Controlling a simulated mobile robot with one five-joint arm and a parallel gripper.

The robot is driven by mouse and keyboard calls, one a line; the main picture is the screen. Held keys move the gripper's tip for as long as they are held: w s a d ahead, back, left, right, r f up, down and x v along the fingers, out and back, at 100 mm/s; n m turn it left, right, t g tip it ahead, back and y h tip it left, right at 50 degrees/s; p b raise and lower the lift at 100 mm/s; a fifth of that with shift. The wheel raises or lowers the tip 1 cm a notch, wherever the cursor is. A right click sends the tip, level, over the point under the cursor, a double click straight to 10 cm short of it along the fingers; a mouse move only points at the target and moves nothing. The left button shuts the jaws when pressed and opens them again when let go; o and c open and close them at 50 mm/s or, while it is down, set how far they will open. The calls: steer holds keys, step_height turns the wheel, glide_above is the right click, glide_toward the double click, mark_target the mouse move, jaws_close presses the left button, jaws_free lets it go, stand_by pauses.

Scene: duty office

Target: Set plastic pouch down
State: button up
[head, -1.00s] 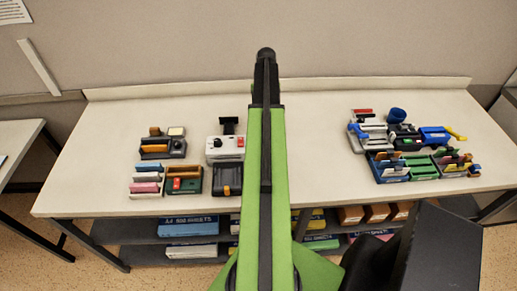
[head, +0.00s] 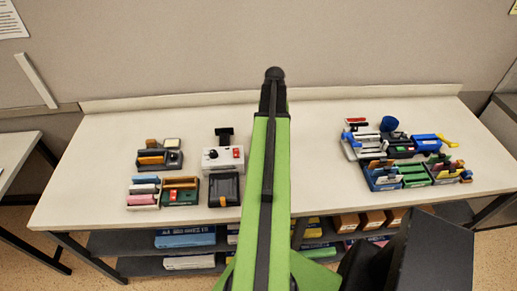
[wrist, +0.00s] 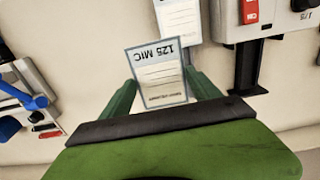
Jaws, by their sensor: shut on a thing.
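The plastic pouch (wrist: 160,84), a pale card-like sheet with a grey-blue border and upside-down "125 MIC" print, shows in the wrist view. My gripper (wrist: 161,78) is shut on it, with a green finger at each side. A second, similar pale labelled sheet (wrist: 178,18) appears beyond it over the table. In the head view my gripper (head: 273,88) is over the back middle of the table (head: 330,160), and my arm hides the pouch. I cannot tell the gap between pouch and table.
A white device with a red switch (head: 223,158) and a black tray (head: 223,190) stand left of my arm. Organisers with coloured items (head: 163,192) are farther left. A crowded group with a blue cup (head: 389,124) is at right. Bare tabletop lies between my arm and that group.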

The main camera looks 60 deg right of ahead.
steer(key=w+f+b, duration=0.1)
steer(key=w, duration=0.1)
steer(key=w+f+b, duration=0.1)
steer(key=w, duration=0.1)
steer(key=w+f, duration=0.2)
steer(key=shift+d+b, duration=0.3)
steer(key=shift+b, duration=0.1)
steer(key=shift+w+f, duration=0.1)
steer(key=shift+w, duration=0.35)
step_height(320, 180, down, 4)
steer(key=b, duration=0.4)
steer(key=shift+f, duration=0.2)
steer(key=o, duration=1.4)
steer(key=shift+r, duration=0.1)
steer(key=shift+r, duration=0.1)
step_height(320, 180, up, 12)
steer(key=p, duration=1.2)
steer(key=shift+r, duration=0.1)
